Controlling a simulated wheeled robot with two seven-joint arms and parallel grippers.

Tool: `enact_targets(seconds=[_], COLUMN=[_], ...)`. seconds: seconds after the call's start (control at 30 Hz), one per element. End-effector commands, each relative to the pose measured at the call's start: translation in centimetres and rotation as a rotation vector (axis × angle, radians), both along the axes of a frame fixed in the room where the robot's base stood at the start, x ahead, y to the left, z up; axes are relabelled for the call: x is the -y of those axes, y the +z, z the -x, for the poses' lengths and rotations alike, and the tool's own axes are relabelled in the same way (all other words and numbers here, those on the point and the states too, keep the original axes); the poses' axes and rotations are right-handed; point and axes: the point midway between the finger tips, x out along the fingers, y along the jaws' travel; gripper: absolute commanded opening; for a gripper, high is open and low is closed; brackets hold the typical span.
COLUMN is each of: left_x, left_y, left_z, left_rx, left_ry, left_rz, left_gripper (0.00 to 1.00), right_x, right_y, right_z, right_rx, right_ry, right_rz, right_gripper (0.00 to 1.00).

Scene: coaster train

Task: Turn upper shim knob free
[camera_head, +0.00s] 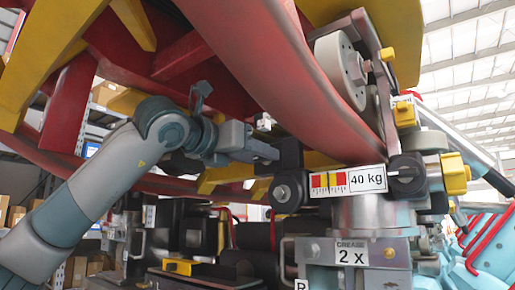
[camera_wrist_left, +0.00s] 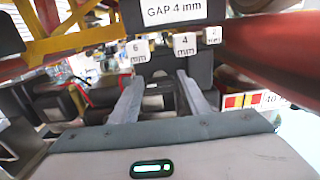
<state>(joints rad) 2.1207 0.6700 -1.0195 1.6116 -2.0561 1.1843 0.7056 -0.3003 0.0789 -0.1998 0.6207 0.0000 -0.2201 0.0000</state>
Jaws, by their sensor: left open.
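My left gripper (camera_head: 268,152) reaches in from the left, under the red curved rail. Its fingertips are close to a dark block (camera_head: 290,152); I cannot tell if they touch it. In the left wrist view the fingers (camera_wrist_left: 160,78) are spread, with a dark part (camera_wrist_left: 160,68) between and beyond their tips. Tags "6 mm" (camera_wrist_left: 138,52), "4 mm" (camera_wrist_left: 185,45) and a smaller one (camera_wrist_left: 212,35) hang there, under a "GAP 4 mm" label (camera_wrist_left: 172,12). I cannot tell for sure which part is the upper shim knob. A round dark knob-like part (camera_head: 288,192) sits below the block.
The red rail (camera_head: 285,75) passes close above the gripper. A "40 kg" gauge label (camera_head: 348,181) and yellow knobs (camera_head: 455,174) (camera_head: 405,112) are to the right. A metal post with a "GREASE 2 X" label (camera_head: 351,252) stands below. Dark machinery (camera_head: 185,240) fills the space under the arm.

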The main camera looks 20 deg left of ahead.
Motion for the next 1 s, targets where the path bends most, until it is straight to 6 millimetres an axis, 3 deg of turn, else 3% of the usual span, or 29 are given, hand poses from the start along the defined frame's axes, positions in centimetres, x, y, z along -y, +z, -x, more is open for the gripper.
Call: enact_targets(seconds=[0.37,0.5,0.77,1.0], left_x=[0.1,0.1,0.1,0.2], left_y=[0.0,0.0,-0.1,-0.4], left_z=[-0.4,-0.4,-0.4,-0.3], left_rx=[0.0,0.0,-0.003,-0.024], left_ry=[0.0,0.0,0.0,-0.001], left_rz=[-0.001,0.0,0.008,0.069], left_gripper=[0.42,0.12,0.12,0.12], right_x=[0.0,0.0,0.0,0.1], right_y=[0.2,0.2,-0.1,-1.7], right_z=[0.0,0.0,0.0,0.0], right_rx=[0.0,0.0,-0.001,-0.001], right_ry=[0.0,0.0,0.001,0.001], right_rz=[0.0,0.0,0.0,0.001], right_gripper=[0.31,0.31,0.31,0.31])
